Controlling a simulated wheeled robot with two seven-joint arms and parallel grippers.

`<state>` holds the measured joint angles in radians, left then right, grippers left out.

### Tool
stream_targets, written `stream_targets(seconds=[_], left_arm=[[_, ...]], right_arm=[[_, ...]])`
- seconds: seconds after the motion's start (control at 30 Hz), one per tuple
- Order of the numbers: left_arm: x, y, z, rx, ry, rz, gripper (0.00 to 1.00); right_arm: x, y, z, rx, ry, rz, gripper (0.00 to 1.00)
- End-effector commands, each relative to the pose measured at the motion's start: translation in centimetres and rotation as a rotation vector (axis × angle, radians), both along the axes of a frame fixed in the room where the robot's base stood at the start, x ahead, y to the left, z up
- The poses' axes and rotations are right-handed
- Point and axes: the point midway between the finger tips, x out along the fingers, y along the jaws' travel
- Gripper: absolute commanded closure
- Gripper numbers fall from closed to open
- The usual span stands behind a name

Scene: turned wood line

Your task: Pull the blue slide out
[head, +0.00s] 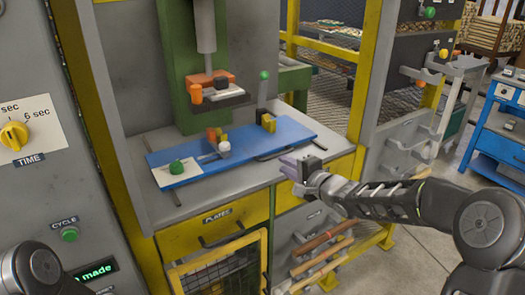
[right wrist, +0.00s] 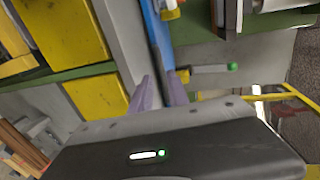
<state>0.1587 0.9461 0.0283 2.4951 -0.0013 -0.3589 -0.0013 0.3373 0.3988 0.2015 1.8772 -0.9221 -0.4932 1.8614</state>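The blue slide (head: 240,155) is a long flat blue board lying across the grey press table, under the press head. A strip of the slide (right wrist: 153,32) shows in the right wrist view, beyond the fingertips. My left gripper is out of view.
The press head (head: 217,92) hangs above the slide. A lever with a green knob (head: 264,76) stands behind it. Yellow drawers (head: 212,230) are under the table front. A yellow post (head: 362,85) stands right of the table, with open floor (head: 425,250) beyond.

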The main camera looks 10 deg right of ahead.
Motion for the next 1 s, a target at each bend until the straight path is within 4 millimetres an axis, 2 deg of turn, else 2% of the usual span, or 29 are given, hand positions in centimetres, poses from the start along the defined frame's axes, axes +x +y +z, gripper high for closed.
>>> stream_targets(seconds=[0.43,0.57,1.0], left_arm=[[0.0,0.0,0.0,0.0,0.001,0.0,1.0],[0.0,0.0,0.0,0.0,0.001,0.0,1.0],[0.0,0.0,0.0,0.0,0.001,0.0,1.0]], right_arm=[[0.0,0.0,-0.1,0.003,0.001,-0.001,0.79],[0.6,0.3,-0.2,0.002,0.001,0.001,0.79],[6.2,2.5,-1.4,0.001,0.0,0.001,0.79]])
